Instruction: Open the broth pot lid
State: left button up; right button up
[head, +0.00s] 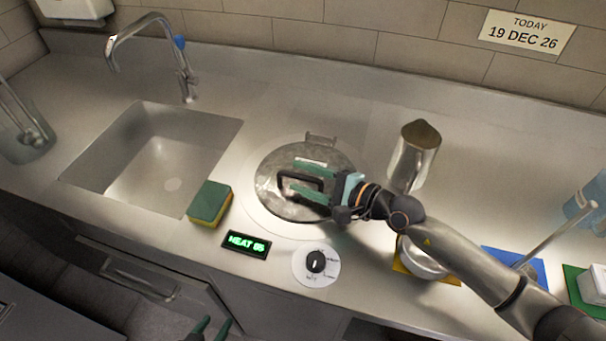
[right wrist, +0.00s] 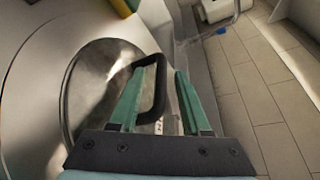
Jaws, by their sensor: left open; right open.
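The broth pot lid (head: 265,200) is a round metal disc with a hinge at its back edge, lying flat and closed in the counter. It also shows in the right wrist view (right wrist: 88,85). Its black loop handle (head: 284,181) stands up near the middle. My right gripper (head: 297,178) is open, with its green fingers at the handle, one on the far side and one on the near side. In the right wrist view the handle (right wrist: 160,90) overlaps the left finger; contact cannot be told. My left gripper (head: 211,328) is open and empty at the bottom edge.
A green and yellow sponge (head: 209,204), a heat display (head: 246,244) and a knob (head: 316,263) lie left and in front. A metal jug (head: 413,157) stands to the right. The sink (head: 150,155) is at left.

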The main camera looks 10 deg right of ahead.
jog(key=shift+a, duration=0.1)
grip_shut()
dwell(0.3)
dwell(1.1)
